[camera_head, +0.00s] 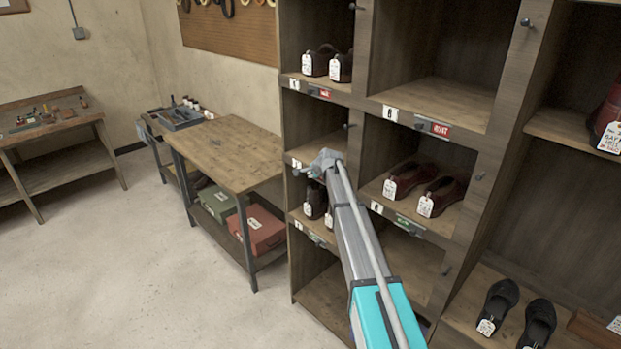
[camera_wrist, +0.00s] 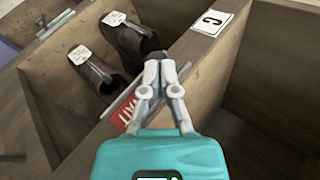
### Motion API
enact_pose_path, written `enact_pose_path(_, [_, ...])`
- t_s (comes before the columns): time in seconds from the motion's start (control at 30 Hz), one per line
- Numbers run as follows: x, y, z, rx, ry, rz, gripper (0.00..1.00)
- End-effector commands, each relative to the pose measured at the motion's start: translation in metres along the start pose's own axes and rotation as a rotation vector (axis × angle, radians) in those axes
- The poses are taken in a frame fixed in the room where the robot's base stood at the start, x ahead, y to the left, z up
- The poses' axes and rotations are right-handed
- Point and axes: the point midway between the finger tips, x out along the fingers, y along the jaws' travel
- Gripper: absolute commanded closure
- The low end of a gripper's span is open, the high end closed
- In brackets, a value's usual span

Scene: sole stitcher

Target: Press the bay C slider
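The bay C label (camera_wrist: 212,21) is a white plate with a black letter on a wooden shelf edge in the wrist view. Beside it, the red slider plate (camera_wrist: 127,115) with white letters and a grey rail is partly covered by my gripper (camera_wrist: 160,65). The fingers are drawn together with nothing visible held between them, and the tips lie over the shelf edge between label and slider. Contact cannot be told. In the head view my gripper (camera_head: 325,160) is at the middle-left shelf edge and hides the slider there.
Dark tagged shoes (camera_wrist: 118,50) stand close beside the edge in the wrist view. A red slider (camera_head: 433,129) marks bay B, and a green slider (camera_head: 409,223) sits lower. A wooden workbench (camera_head: 225,150) stands left of the cubbies, with open floor before it.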

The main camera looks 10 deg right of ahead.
Motion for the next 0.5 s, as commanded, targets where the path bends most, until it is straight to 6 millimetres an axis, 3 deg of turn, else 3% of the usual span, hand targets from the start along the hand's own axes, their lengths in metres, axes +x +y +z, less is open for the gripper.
enact_pose_path(0.5, [-0.0067,-0.0012,0.0003,0.0,-0.001,0.0,1.0])
